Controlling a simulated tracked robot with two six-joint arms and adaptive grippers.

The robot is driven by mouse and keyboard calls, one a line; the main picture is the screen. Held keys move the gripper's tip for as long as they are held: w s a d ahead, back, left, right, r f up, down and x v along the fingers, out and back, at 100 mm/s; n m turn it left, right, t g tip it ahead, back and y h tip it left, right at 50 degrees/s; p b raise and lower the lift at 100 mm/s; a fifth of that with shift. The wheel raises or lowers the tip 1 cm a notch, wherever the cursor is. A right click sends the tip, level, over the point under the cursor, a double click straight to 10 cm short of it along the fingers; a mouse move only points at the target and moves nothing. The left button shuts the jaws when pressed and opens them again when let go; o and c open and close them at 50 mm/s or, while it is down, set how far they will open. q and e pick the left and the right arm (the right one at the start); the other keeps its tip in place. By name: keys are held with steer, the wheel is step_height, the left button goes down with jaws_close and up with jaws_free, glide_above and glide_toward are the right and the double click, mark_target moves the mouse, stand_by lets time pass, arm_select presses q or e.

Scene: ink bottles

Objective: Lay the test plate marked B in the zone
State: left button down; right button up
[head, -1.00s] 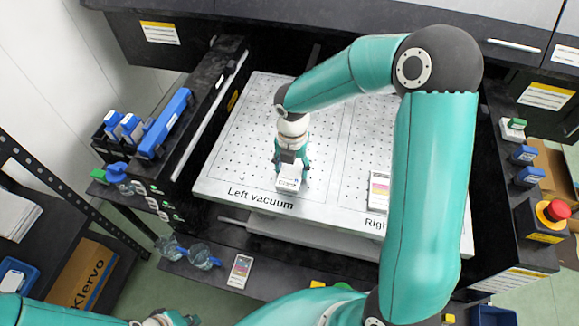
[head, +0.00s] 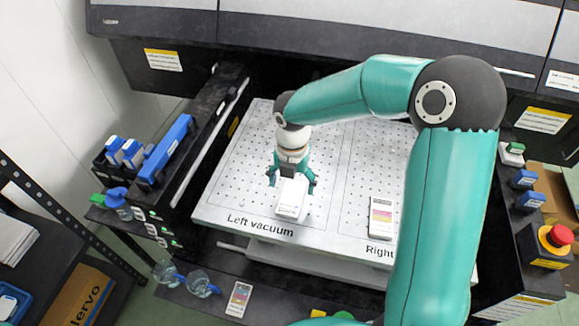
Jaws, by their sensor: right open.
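A white plate-like piece (head: 291,200) lies in the area marked Left vacuum on the perforated table (head: 232,215). No letter can be made out on it. My right gripper (head: 292,182) is directly at its far end, with its fingers spread wide on either side and apart from it. A second plate with coloured bars (head: 381,217) lies on the right area, near the label that begins "Right". A third plate with coloured bars (head: 239,299) lies on the dark front ledge. Their letters are too small to read. My left gripper is out of view.
Blue-and-white bottles (head: 122,152) and a long blue item (head: 165,149) stand on the left rack. Clear goggles (head: 190,281) lie on the front ledge. A red emergency button (head: 560,236) is at the right. My right arm crosses the table's right side.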

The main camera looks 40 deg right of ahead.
mark_target(292, 197)
step_height(292, 197, up, 8)
steer(key=shift+f, duration=0.25)
stand_by(0.5)
